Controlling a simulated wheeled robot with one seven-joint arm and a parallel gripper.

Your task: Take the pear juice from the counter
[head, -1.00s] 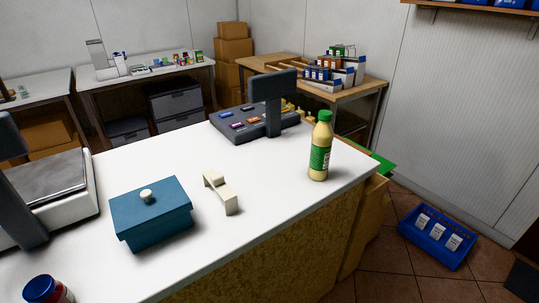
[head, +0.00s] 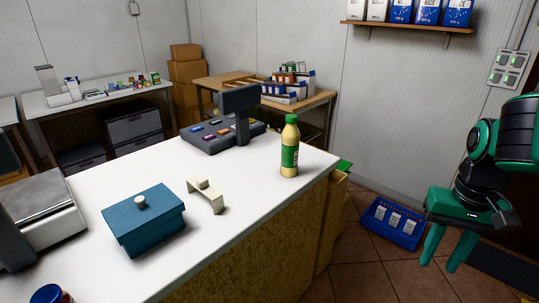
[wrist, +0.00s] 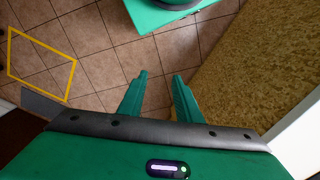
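A bottle of pear juice (head: 289,148) with a green cap, pale yellow contents and a green label stands upright on the white counter (head: 255,187), near its right end. My gripper (head: 442,262) is at the right of the head view, off the counter and well to the right of the bottle. Its two green fingers point down and are apart, with nothing between them. In the wrist view the open gripper (wrist: 158,85) hangs over the tiled floor, and the bottle is not seen there.
On the counter are a blue lidded box (head: 143,220), a cream bracket-like item (head: 207,196), a cash register (head: 222,132) and a scale (head: 45,212). A blue crate (head: 393,222) sits on the floor. A shelf (head: 410,27) holds rice packets. Counter around the bottle is clear.

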